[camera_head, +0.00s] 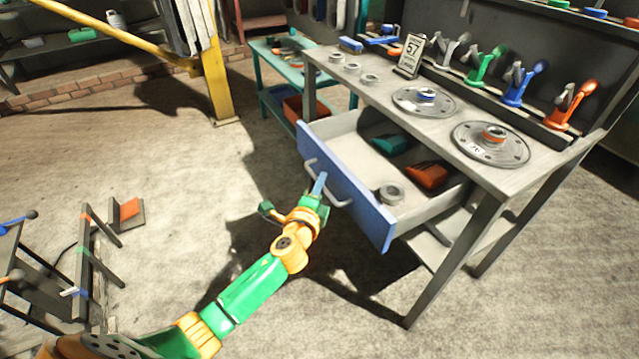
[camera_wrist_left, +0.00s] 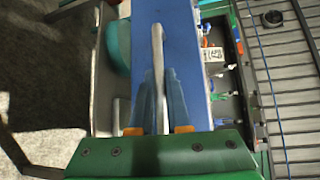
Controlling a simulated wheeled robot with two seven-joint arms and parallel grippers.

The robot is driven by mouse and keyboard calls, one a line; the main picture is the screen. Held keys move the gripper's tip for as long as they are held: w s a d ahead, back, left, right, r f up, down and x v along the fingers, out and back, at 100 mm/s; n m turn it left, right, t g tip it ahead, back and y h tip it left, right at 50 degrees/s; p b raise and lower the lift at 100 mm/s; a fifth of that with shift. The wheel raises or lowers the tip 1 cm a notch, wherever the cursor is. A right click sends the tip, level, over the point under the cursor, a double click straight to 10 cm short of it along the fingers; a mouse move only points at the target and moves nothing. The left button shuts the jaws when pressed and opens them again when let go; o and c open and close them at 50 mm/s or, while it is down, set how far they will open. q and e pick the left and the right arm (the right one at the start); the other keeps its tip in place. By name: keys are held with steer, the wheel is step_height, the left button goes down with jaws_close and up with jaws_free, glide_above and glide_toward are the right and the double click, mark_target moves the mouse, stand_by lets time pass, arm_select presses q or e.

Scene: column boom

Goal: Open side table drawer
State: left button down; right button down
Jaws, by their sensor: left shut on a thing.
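The side table (camera_head: 470,185) stands right of centre in the head view, with its blue-fronted drawer (camera_head: 362,205) pulled well out toward me. A pale bar handle (camera_head: 329,186) runs across the drawer front. My left gripper (camera_head: 319,183) is at the handle, its fingers shut on it. In the left wrist view the handle (camera_wrist_left: 158,60) runs between the two blue fingers of the left gripper (camera_wrist_left: 158,105), against the blue drawer front (camera_wrist_left: 190,60). My right gripper is not in view.
Inside the drawer lie a teal item (camera_head: 391,144), an orange item (camera_head: 427,176) and a grey ring (camera_head: 391,194). The tabletop holds round discs (camera_head: 424,99), a "57" sign (camera_head: 411,56) and coloured tools. A teal shelf (camera_head: 268,75) stands behind.

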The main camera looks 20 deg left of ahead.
arm_select(q)
steer(key=shift+s+a, duration=0.1)
steer(key=shift+s, duration=0.05)
steer(key=c, duration=0.9)
jaws_free()
steer(key=s, duration=0.4)
steer(key=s+d+r+p, duration=0.1)
steer(key=s, duration=0.2)
